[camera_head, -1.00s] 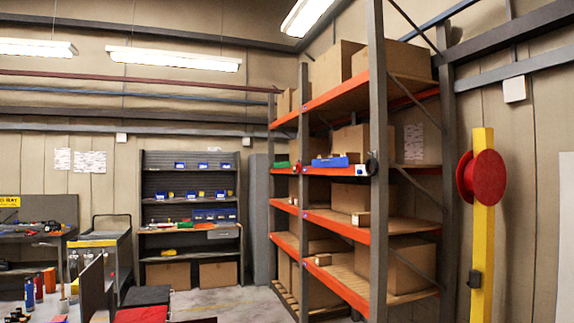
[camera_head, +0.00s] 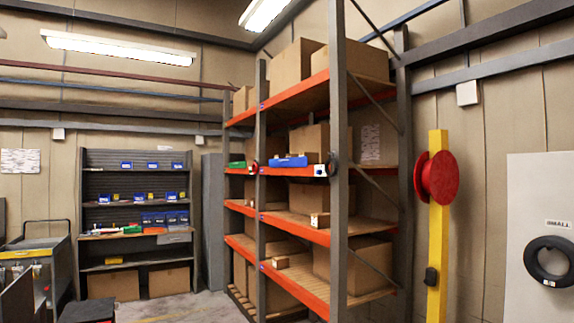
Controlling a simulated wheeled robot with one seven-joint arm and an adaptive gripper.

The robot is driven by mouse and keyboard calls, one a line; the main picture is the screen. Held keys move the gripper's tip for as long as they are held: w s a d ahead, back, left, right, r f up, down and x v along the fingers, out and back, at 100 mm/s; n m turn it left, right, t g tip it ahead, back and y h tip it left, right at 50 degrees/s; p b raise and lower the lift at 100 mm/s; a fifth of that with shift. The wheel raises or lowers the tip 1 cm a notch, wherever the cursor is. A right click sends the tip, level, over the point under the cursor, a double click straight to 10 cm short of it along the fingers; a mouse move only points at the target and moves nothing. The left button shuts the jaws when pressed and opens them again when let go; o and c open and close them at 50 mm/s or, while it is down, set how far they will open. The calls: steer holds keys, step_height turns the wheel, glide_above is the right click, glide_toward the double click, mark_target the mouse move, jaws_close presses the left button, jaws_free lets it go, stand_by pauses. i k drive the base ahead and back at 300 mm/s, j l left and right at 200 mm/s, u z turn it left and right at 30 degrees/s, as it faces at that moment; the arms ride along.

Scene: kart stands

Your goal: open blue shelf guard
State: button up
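A blue piece (camera_head: 289,162), which may be the shelf guard, shows at the front edge of the second shelf from the top on the orange and grey rack (camera_head: 340,120). It lies low along the orange beam, between the two front posts. Whether it is open or shut is too small to tell. A green piece (camera_head: 237,164) sits on the same level in the bay to the left. My gripper is not in view.
Cardboard boxes (camera_head: 298,64) fill the rack. A yellow post (camera_head: 438,240) with a red disc (camera_head: 440,177) and a grey panel (camera_head: 540,215) with a black ring stand at right. A workbench shelf (camera_head: 135,215) is at back left. Floor (camera_head: 195,307) is clear before it.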

mark_target(299, 161)
steer(key=i, duration=3.4)
steer(key=l+z, duration=0.05)
steer(key=l, duration=0.15)
